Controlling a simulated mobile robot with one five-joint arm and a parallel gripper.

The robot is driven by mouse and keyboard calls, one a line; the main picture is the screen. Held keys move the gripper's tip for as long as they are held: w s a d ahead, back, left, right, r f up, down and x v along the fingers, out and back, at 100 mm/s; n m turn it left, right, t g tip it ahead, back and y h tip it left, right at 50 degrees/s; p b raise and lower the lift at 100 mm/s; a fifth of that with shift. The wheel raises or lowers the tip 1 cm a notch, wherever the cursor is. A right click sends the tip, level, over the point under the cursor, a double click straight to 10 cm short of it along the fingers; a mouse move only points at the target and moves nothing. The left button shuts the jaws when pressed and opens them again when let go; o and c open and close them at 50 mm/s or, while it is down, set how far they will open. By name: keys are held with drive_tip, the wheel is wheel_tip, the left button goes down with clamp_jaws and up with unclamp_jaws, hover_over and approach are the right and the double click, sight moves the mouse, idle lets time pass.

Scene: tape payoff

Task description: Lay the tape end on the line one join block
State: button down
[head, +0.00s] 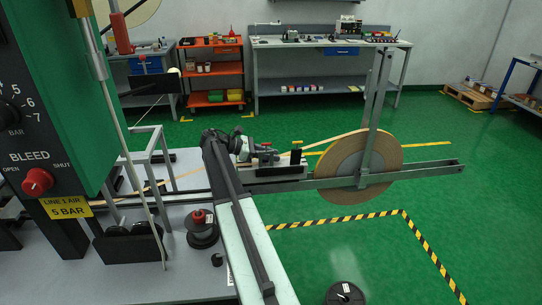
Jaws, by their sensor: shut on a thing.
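A large reel of tan tape (345,165) stands upright on a grey rail at right of centre. A tan strip of tape (310,138) runs left from its top to my gripper (262,151). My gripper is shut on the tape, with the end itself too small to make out. Whether the tape touches the block cannot be told. Another tan strip (150,187) lies farther left, partly hidden by my arm.
A dark spool with a red top (201,228) stands on the grey bench (185,275). Black-and-yellow tape (425,250) marks the green floor. Workbenches and an orange shelf (212,68) stand at the back.

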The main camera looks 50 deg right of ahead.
drive_tip(key=shift+f+b, duration=0.5)
drive_tip(key=shift+b, duration=0.05)
idle(0.4)
drive_tip(key=c, duration=1.1)
unclamp_jaws()
drive_tip(key=shift+o, duration=0.2)
drive_tip(key=shift+a, duration=0.1)
drive_tip(key=p+v, duration=0.2)
drive_tip(key=v, duration=0.5)
drive_tip(key=shift+w+a+r+p, duration=0.15)
drive_tip(key=shift+w+p, duration=0.15)
drive_tip(key=shift+p, duration=0.05)
